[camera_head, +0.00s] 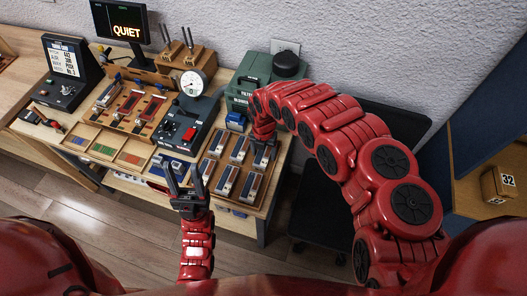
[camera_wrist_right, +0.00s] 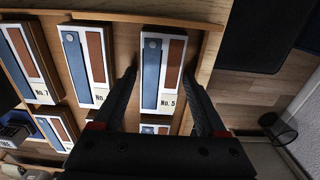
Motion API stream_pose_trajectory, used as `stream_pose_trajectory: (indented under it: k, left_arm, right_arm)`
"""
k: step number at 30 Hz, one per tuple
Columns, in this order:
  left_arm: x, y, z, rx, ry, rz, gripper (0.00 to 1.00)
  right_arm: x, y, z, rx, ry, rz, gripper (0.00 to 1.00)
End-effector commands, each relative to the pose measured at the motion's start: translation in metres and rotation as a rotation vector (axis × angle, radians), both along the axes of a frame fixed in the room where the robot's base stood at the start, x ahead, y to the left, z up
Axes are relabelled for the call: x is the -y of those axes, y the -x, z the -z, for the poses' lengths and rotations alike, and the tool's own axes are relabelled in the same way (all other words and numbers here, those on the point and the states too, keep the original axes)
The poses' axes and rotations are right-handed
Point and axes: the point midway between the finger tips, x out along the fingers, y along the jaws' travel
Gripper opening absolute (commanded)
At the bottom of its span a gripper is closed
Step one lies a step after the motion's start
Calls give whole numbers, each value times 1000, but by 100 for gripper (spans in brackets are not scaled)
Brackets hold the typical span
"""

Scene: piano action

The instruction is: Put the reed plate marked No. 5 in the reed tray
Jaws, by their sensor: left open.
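The reed plate marked No. 5 (camera_wrist_right: 163,70) lies in a wooden rack in the right wrist view, a white block with a blue strip and a brown strip. My right gripper (camera_wrist_right: 160,78) is open, one finger on each side of this plate. A gap shows at the left finger; whether the right finger touches is unclear. In the head view the right gripper (camera_head: 263,146) is over the rack's far right. My left gripper (camera_head: 184,170) is open and empty in front of the bench. A shallow wooden tray with coloured sections (camera_head: 88,154) lies at the bench's front left; I see no label naming it.
Other plates, including No. 7 (camera_wrist_right: 40,97), lie beside No. 5 in the rack. A black and red device (camera_head: 188,125) with a dial gauge (camera_head: 193,83) stands left of the rack. A green case (camera_head: 247,80) stands behind it.

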Motion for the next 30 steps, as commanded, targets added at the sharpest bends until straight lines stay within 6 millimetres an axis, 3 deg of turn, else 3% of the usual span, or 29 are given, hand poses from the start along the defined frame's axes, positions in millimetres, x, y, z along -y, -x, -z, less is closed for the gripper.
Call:
stream_pose_trajectory:
  k: [11, 25, 27, 30]
  left_arm:
    - [0, 0, 1, -1, 0, 0, 50]
    - [0, 0, 5, 0, 0, 0, 50]
    - [0, 0, -11, 0, 0, 0, 50]
    - [0, 0, -17, 0, 0, 0, 50]
  right_arm:
    - [-2, -1, -13, 3, -2, -3, 74]
    - [1, -1, -95, 4, 3, 0, 74]
    - [2, -2, -112, 4, -1, 2, 74]
    - [0, -2, -121, 4, -2, 0, 74]
